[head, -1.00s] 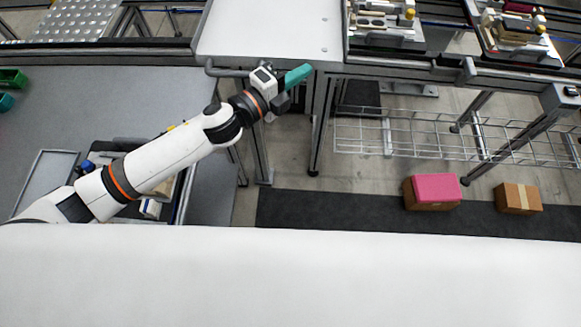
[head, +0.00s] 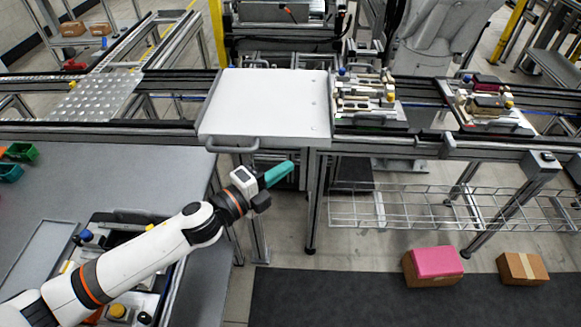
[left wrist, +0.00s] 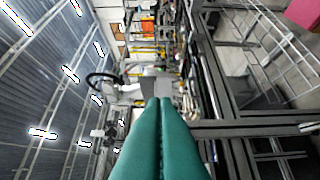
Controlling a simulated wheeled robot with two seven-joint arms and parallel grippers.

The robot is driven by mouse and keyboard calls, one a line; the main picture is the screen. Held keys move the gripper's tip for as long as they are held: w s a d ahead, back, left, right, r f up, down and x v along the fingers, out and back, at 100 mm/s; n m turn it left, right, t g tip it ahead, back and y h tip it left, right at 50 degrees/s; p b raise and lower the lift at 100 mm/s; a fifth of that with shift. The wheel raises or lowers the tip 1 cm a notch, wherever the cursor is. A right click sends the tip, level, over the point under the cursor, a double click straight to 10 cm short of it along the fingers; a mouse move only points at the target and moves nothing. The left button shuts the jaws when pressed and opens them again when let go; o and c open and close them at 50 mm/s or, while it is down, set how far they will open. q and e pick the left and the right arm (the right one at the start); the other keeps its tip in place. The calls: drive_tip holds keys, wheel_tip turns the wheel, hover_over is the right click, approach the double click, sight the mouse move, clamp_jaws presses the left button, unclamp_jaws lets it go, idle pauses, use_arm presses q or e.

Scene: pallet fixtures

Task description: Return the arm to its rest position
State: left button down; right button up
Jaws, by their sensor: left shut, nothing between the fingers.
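My left arm reaches in from the lower left in the head view. Its gripper (head: 279,174) has teal fingers and hangs in the air in front of the white plate (head: 265,103), over the gap right of the grey table. In the left wrist view the two teal fingers (left wrist: 160,110) lie together, shut, with nothing between them. The right gripper is not in view.
A grey table (head: 120,185) with green bins (head: 20,152) lies at left. Pallet fixtures (head: 368,98) sit on the conveyor at right. A wire rack (head: 440,207) hangs below it.

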use_arm(q)
drive_tip(key=s+a+f+n+y+b, duration=0.1)
drive_tip(key=s+a+f+n+y, duration=0.35)
drive_tip(key=a+n+y, duration=0.35)
drive_tip(key=s+a+f+n+y+b, duration=0.1)
drive_tip(key=s+a+f+n+y, duration=0.3)
drive_tip(key=n, duration=0.6)
drive_tip(key=s+a+f+n+g+y, duration=0.1)
drive_tip(key=s+a+f+n+g, duration=0.3)
drive_tip(key=s, duration=0.4)
drive_tip(key=s+a+f+n+g, duration=0.2)
drive_tip(key=s+f+n+g, duration=0.25)
drive_tip(key=s, duration=0.35)
wheel_tip(320, 180, down, 25)
drive_tip(key=m+g, duration=0.1)
drive_tip(key=s+a+f+g, duration=0.1)
drive_tip(key=s+a+f, duration=0.1)
drive_tip(key=s+f, duration=1.5)
drive_tip(key=shift+s+a+f+g, duration=0.3)
drive_tip(key=shift+a+f+g, duration=0.05)
drive_tip(key=shift+f, duration=0.25)
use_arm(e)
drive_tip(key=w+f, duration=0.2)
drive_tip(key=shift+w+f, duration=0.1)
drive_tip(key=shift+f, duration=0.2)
